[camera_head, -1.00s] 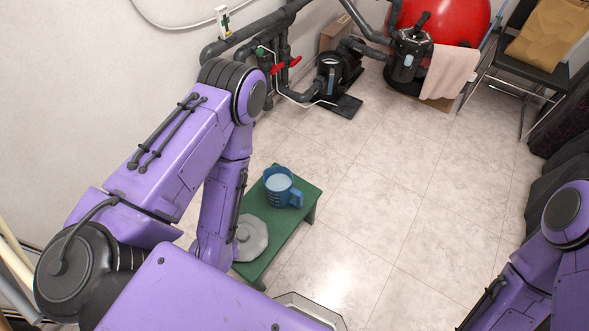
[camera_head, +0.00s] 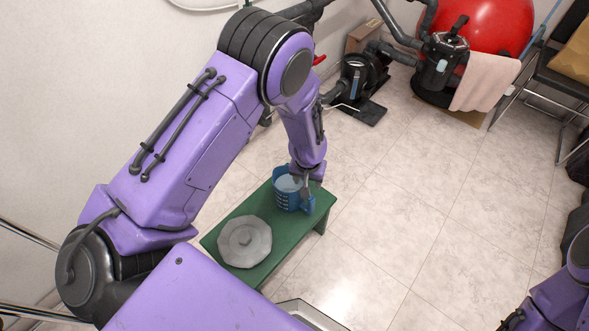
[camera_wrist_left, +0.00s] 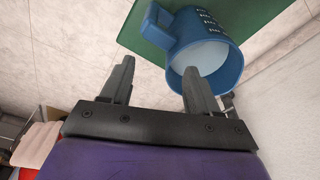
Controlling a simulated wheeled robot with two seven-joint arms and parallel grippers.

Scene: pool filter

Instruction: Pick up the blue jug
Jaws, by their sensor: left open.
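The blue jug (camera_head: 289,190) stands upright on a low green bench (camera_head: 262,262), with white measuring marks and pale contents inside. My left gripper (camera_head: 303,186) is at the jug's rim, partly covering it in the head view. In the left wrist view the gripper (camera_wrist_left: 158,80) is open, its two fingers apart. The right finger overlaps the mouth of the jug (camera_wrist_left: 208,50). The jug's handle (camera_wrist_left: 158,22) is above the gap between the fingers, and nothing is held. I cannot tell whether a finger touches the jug.
A grey octagonal lid (camera_head: 245,241) lies on the bench beside the jug. A black pump (camera_head: 358,85) and pipes stand behind, with a red tank (camera_head: 488,25) and a pink towel (camera_head: 484,82) further right. The tiled floor right of the bench is clear.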

